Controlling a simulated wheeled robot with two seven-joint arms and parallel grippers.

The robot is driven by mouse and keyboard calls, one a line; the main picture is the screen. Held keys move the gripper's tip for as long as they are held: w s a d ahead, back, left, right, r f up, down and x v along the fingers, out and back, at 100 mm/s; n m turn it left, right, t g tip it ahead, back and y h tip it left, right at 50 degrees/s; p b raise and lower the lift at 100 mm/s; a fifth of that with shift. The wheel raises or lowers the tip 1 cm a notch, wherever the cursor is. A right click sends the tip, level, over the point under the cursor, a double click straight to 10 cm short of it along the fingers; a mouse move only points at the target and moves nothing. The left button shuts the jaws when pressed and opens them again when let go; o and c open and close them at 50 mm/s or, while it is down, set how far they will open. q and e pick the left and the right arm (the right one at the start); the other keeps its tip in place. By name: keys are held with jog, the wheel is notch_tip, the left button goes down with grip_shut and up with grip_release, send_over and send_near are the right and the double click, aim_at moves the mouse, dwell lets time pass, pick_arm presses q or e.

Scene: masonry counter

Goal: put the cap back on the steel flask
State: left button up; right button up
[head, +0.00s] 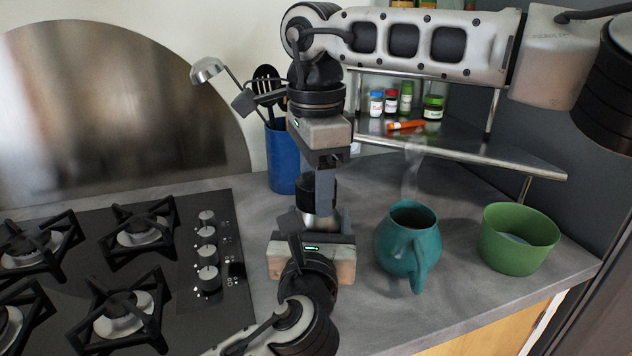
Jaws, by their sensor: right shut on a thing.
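The steel flask (322,223) stands on the counter in the middle of the head view, with only a short band of its shiny body showing. The black cap (323,192) is right above this band, in line with it; I cannot tell whether it is seated or just held there. My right gripper (318,180) points down from above and is shut on the cap. My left gripper (314,222) reaches in from the front, at the flask's body. Its palm hides the flask's lower part, and I cannot tell whether its fingers touch the flask.
A teal jug (400,245) and a green bowl (515,248) stand to the right. A blue utensil holder (281,160) is behind, left of the flask. The gas hob (130,260) fills the left. A metal shelf (470,145) with small jars is at the back right.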

jog(key=m, duration=2)
jog(key=o, duration=1.2)
jog(key=shift+c, duration=0.2)
notch_tip(320, 180, up, 12)
